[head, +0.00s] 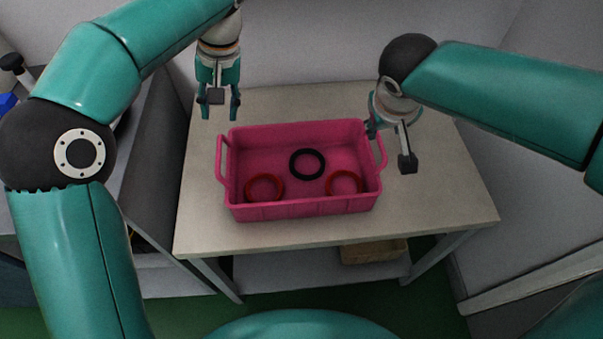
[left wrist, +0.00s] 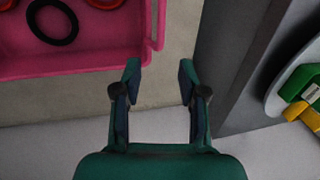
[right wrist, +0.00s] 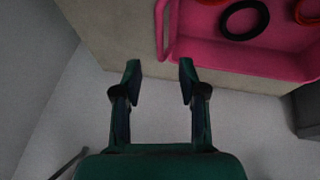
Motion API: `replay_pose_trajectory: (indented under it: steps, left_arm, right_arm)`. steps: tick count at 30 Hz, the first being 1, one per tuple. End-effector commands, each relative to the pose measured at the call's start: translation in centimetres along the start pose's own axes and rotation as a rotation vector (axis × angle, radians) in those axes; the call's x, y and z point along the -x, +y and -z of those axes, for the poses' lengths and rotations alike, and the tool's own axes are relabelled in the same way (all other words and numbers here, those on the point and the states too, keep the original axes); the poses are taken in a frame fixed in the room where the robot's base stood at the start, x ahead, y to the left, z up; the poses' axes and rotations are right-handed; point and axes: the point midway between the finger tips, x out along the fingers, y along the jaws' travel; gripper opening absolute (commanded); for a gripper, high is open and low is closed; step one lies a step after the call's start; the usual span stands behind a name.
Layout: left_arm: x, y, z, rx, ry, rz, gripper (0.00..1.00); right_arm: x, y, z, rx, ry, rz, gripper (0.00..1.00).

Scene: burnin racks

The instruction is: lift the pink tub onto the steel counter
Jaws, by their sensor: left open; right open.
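The pink tub (head: 305,208) stands upright on a beige-topped table, with a loop handle at each end. Inside lie a black ring (head: 307,164) and two red rings (head: 265,188), (head: 343,183). My left gripper (head: 219,112) is open and empty, above and behind the tub's left end. My right gripper (head: 389,143) is open beside the tub's right end. In the right wrist view, the near handle (right wrist: 161,30) lies just beyond the fingertips, not between them. I cannot identify the steel counter for certain.
The table (head: 440,205) has bare top around the tub. A grey unit (head: 158,150) stands close to its left side. A brown box (head: 373,251) sits on the shelf below. Walls close in behind and on the right.

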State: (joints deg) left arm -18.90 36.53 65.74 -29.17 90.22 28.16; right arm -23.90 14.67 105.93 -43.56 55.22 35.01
Motion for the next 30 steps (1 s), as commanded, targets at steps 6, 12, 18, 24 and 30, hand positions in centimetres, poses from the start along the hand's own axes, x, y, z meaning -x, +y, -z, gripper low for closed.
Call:
replay_pose_trajectory:
  steps: [6, 12, 18, 24, 30]
  left_arm:
    - [-4.5, -0.1, -0.1, -0.001, -0.004, 0.002, 0.41]
    - [-7.9, 0.0, -0.1, 0.000, -0.003, 0.001, 0.41]
    - [-9.8, 0.0, 0.0, 0.000, 0.000, 0.000, 0.41]
    - [-10.4, 0.0, 0.0, 0.000, 0.001, 0.000, 0.41]
    - [-10.3, 0.0, 0.0, 0.000, 0.001, 0.000, 0.41]
  right_arm:
    - [-4.6, 0.0, -0.1, 0.002, -0.005, -0.001, 0.41]
    - [-8.0, 0.0, -0.1, 0.000, -0.004, 0.001, 0.41]
    - [-9.9, 0.0, 0.0, 0.000, -0.001, 0.000, 0.41]
    - [-10.4, 0.0, 0.0, -0.001, 0.000, 0.001, 0.41]
    - [-10.3, 0.0, 0.0, 0.000, 0.000, 0.001, 0.41]
